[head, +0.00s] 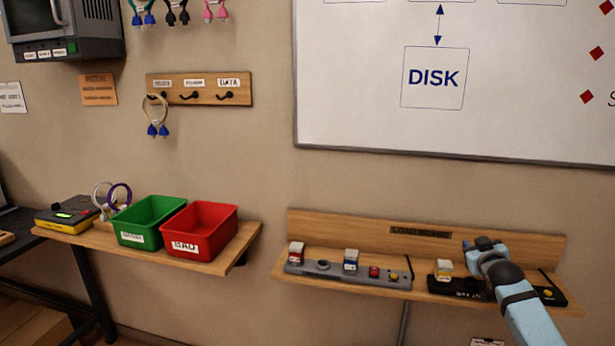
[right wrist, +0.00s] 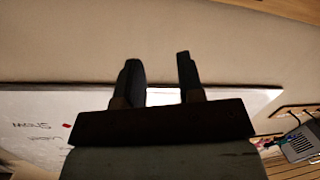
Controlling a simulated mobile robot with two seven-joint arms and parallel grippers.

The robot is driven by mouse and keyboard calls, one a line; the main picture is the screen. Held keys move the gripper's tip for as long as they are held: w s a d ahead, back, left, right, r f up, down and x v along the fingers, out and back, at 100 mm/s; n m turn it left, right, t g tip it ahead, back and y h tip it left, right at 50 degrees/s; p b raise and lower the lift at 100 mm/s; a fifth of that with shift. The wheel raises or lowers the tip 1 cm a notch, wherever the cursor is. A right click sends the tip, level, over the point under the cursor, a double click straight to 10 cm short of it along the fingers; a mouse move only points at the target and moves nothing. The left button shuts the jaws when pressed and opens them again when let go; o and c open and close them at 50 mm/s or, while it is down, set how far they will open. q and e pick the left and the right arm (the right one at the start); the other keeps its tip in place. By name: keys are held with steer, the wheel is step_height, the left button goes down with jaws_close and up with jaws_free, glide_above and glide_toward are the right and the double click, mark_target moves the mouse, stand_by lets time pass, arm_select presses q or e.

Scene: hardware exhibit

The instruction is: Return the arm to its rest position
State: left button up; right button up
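My right arm (head: 530,318) comes in from the lower right in the head view. It reaches up in front of the right end of the wooden load board shelf. My right gripper (head: 480,244) is at the arm's far end, over the shelf's back board in the picture. In the right wrist view its two dark fingers (right wrist: 158,62) stand apart with nothing between them. Beyond them are the plain wall and the whiteboard (right wrist: 30,108). My left gripper and arm are not in view.
The shelf (head: 350,284) bears a grey device (head: 335,272) and a black device (head: 455,286), partly hidden by my arm. A green bin (head: 148,220) and a red bin (head: 200,230) stand on another shelf at left. A hook rack (head: 200,88) hangs above.

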steer(key=s+a+f+g+y, duration=0.1)
steer(key=s+a+f, duration=0.5)
steer(key=s+f, duration=0.3)
steer(key=s+a+f+n+g+y, duration=0.1)
steer(key=s+a+f+g+y, duration=0.1)
steer(key=s+a+f, duration=0.7)
steer(key=s+a+f+g+y, duration=0.1)
steer(key=s+a+f, duration=0.3)
steer(key=s+f, duration=0.5)
steer(key=s+a+g+y, duration=0.1)
steer(key=s+a, duration=0.3)
steer(key=s, duration=0.7)
steer(key=s+a+g+y, duration=0.1)
steer(key=s+a, duration=0.2)
steer(key=s, duration=0.8)
arm_select(q)
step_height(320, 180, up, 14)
steer(key=p, duration=1.6)
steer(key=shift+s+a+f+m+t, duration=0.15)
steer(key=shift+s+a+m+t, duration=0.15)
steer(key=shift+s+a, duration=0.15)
arm_select(e)
step_height(320, 180, up, 14)
steer(key=d, duration=0.1)
steer(key=shift+t+h, duration=0.3)
steer(key=shift+t, duration=0.1)
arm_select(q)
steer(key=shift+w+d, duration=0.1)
arm_select(e)
steer(key=shift+w+d, duration=0.1)
